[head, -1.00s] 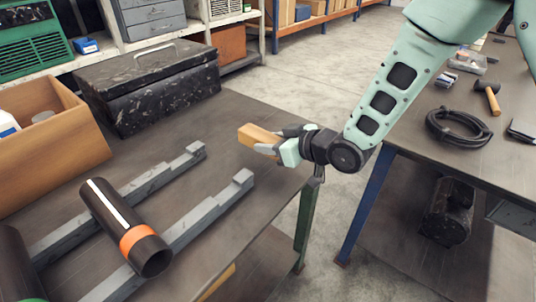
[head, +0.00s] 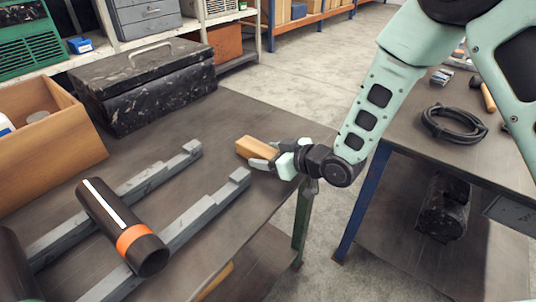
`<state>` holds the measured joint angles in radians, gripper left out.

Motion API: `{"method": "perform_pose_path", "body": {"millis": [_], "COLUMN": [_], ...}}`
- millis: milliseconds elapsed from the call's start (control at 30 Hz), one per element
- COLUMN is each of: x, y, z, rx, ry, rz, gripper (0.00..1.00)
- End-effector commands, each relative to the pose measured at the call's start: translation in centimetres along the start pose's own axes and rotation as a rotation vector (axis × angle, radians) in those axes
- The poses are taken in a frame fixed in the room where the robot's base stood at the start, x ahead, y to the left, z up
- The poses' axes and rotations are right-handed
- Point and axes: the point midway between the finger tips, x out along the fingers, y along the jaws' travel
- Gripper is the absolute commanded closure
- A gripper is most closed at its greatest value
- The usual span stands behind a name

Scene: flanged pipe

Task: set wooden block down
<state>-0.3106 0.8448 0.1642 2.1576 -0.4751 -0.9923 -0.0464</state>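The wooden block (head: 256,149) is a small tan bar near the right edge of the dark workbench (head: 225,120). My gripper (head: 268,160) reaches in from the right, with its fingers at the block's right end. The fingers look closed on the block, which extends out to the left. The block is at or just above the bench top; I cannot tell whether it touches. The finger on the far side is partly hidden.
Two grey rails (head: 205,205) lie on the bench, with a dark pipe (head: 122,225) with an orange band across them. A black toolbox (head: 145,85) and a wooden box (head: 45,140) stand behind. A second bench (head: 415,150) with a coiled cable (head: 453,125) is at right.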

Motion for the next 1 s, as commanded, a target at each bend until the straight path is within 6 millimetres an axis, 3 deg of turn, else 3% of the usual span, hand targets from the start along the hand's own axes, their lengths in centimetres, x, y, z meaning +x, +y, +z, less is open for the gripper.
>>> {"method": "perform_pose_path", "body": {"millis": [267,700,1000], "x": [-1.0,-9.7,-12.1], "y": [0.1,0.1,0.0], "z": [-0.3,-0.2,-0.3], "rx": [0.000,0.000,0.000], "ry": [0.001,0.001,0.000], "rz": [0.002,0.002,0.001], "gripper": [0.38,0.38,0.38]}}
